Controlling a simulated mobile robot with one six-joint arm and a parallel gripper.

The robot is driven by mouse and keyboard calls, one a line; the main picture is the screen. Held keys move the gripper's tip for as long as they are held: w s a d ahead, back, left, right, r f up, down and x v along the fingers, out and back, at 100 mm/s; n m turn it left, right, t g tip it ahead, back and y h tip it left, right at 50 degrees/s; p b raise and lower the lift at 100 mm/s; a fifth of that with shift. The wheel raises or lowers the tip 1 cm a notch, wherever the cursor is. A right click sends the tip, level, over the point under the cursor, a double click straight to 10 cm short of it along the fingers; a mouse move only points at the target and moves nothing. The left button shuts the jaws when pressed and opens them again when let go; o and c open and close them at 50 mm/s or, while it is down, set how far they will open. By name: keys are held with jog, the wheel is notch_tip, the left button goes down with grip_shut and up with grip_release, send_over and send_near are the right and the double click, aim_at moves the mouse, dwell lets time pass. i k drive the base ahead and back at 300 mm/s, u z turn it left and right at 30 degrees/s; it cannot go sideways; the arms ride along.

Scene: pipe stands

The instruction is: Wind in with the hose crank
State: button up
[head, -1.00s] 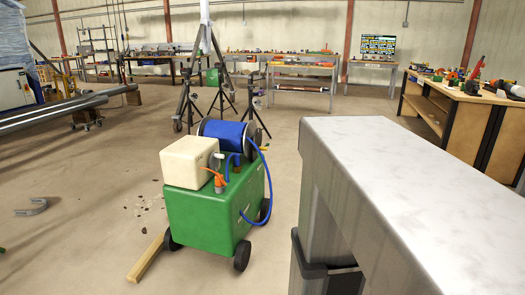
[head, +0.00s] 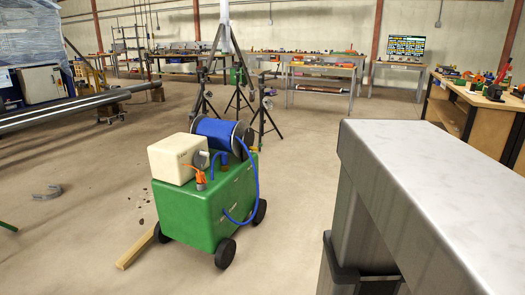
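A green wheeled cart (head: 205,205) stands on the floor left of centre in the head view. A reel wound with blue hose (head: 219,132) sits on its top, and a loose length of blue hose (head: 257,185) loops down its right side. A cream box (head: 177,157) sits on the cart's front left, beside an orange fitting (head: 200,178). I cannot make out the hose crank clearly. My gripper is not in view.
A large pale-topped block (head: 440,190) fills the right foreground. A wooden beam (head: 137,247) lies by the cart's left wheel. Tripod stands (head: 238,90) stand behind the reel. Long pipes (head: 70,108) lie at left. Open floor lies left of and in front of the cart.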

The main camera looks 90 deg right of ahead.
aim_at(248, 137)
jog(key=u, duration=0.15)
jog(key=k, duration=0.85)
jog(key=z, duration=1.9)
jog(key=i, duration=1)
jog(key=z, duration=0.05)
jog(key=k, duration=0.25)
jog(key=z, duration=0.1)
